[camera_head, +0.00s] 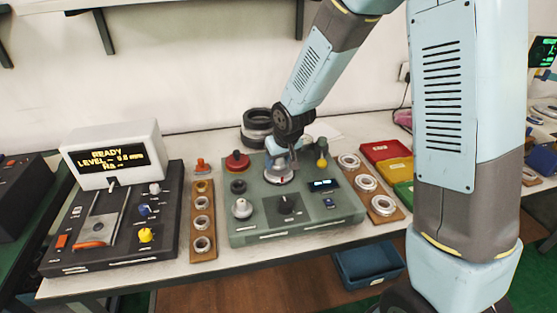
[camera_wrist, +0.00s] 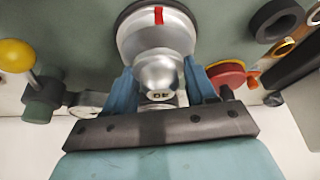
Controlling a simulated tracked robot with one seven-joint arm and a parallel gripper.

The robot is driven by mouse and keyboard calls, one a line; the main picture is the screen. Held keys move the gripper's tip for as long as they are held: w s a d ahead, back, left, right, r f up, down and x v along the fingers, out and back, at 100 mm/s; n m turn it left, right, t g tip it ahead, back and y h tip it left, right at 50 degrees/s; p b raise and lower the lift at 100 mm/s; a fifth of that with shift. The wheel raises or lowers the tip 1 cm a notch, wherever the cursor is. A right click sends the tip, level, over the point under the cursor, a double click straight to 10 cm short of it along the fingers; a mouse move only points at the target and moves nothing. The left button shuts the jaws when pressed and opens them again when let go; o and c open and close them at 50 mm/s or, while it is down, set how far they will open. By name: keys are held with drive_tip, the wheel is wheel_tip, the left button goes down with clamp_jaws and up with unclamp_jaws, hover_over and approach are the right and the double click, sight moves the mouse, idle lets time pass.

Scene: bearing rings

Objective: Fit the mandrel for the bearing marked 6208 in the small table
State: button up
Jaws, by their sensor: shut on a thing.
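A silver mandrel (camera_wrist: 158,72) with a rounded end and a wide flange with a red mark is between the blue fingers of my gripper (camera_wrist: 160,88), which is shut on it. A small marking on it is too small to read surely. In the head view my gripper (camera_head: 282,150) is over the back middle of the green instrument (camera_head: 258,232), with the mandrel (camera_head: 279,176) at its deck. I cannot tell whether the mandrel is seated or just above. Bearing rings lie on a left wooden rack (camera_head: 203,185) and a right wooden rack (camera_head: 384,217); no 6208 mark is readable.
A silver knob-like part (camera_head: 242,208), a red knob (camera_head: 237,162) and a yellow-topped lever (camera_head: 321,161) stand on the instrument around my gripper. A black console (camera_head: 110,255) is at left. Dark stacked rings (camera_head: 257,119) stand behind; coloured bins (camera_head: 385,150) are at right.

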drive_tip(key=shift+f, duration=0.15)
drive_tip(key=o, duration=1)
drive_tip(key=shift+s, duration=0.1)
drive_tip(key=o, duration=0.5)
drive_tip(key=shift+d, duration=0.1)
drive_tip(key=shift+c, duration=0.2)
drive_tip(key=shift+f, duration=0.1)
drive_tip(key=shift+s+d, duration=0.1)
drive_tip(key=v, duration=1.4)
drive_tip(key=shift+a, duration=0.3)
